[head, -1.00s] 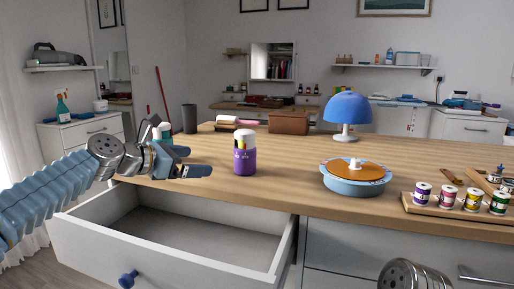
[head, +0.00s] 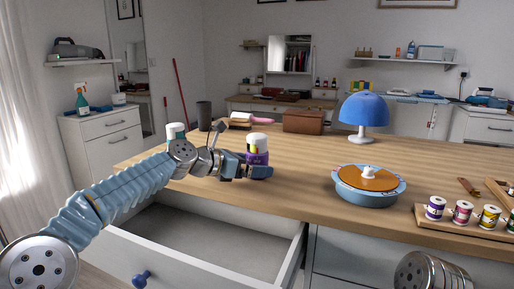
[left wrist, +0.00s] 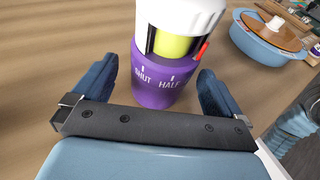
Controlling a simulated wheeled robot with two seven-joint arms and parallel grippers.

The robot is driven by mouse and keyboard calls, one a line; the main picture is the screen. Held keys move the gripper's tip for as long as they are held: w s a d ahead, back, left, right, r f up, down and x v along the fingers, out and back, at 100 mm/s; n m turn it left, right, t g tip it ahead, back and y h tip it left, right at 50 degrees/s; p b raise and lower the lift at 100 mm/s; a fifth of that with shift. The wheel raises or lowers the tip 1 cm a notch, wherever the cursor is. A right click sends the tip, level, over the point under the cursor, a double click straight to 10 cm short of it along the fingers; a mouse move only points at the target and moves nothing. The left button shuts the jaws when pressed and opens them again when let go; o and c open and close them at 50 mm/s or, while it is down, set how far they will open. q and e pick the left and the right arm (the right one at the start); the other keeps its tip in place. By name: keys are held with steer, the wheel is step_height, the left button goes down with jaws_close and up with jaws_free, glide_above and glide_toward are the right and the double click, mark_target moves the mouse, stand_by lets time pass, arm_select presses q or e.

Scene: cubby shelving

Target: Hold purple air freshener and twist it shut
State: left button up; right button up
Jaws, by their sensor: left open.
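The purple air freshener (head: 257,157) stands upright on the wooden counter. It has a purple base and a white top. In the left wrist view the air freshener (left wrist: 158,85) shows "SHUT" and "HALF" on its base, with a yellow-green inside and a red mark showing through a gap under the white top. My left gripper (head: 248,170) is right at it. In the left wrist view the open fingers of the left gripper (left wrist: 160,92) lie on either side of the purple base, with space beside each finger. My right gripper is not in view.
A blue round pot with an orange lid (head: 368,184) stands to the right. A blue lamp (head: 363,112) and a brown box (head: 303,122) are behind. A drawer (head: 205,245) is open below the counter.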

arm_select(q)
steer(key=shift+w+d+f, duration=0.15)
steer(key=shift+w+d, duration=0.05)
steer(key=shift+d, duration=0.05)
steer(key=shift+c, duration=0.3)
steer(key=c, duration=0.9)
steer(key=shift+o, duration=0.2)
steer(key=o, duration=0.6)
steer(key=c, duration=0.6)
